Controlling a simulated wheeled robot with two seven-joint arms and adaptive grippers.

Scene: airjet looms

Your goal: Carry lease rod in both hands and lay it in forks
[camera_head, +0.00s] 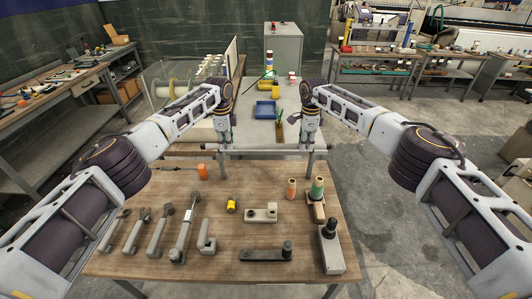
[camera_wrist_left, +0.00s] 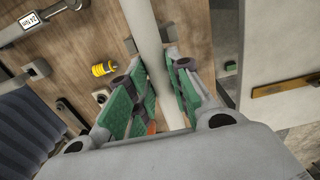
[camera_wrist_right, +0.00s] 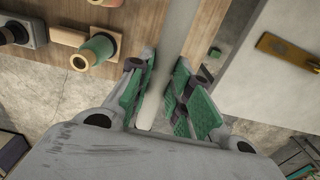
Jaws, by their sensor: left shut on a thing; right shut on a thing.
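The lease rod (camera_head: 265,151) is a pale grey bar lying roughly level across the head view, just beyond the far edge of the wooden bench. My left gripper (camera_head: 225,146) is shut around its left part, and my right gripper (camera_head: 311,146) around its right part. In the left wrist view the rod (camera_wrist_left: 146,30) runs between the green pads of the left gripper (camera_wrist_left: 165,95). In the right wrist view the rod (camera_wrist_right: 176,45) runs between the green pads of the right gripper (camera_wrist_right: 163,92). I cannot clearly make out the forks; the grippers hide parts near the rod ends.
A pale table (camera_head: 250,135) beyond the rod holds a blue tray (camera_head: 265,109). Bare floor (camera_head: 385,220) lies right.

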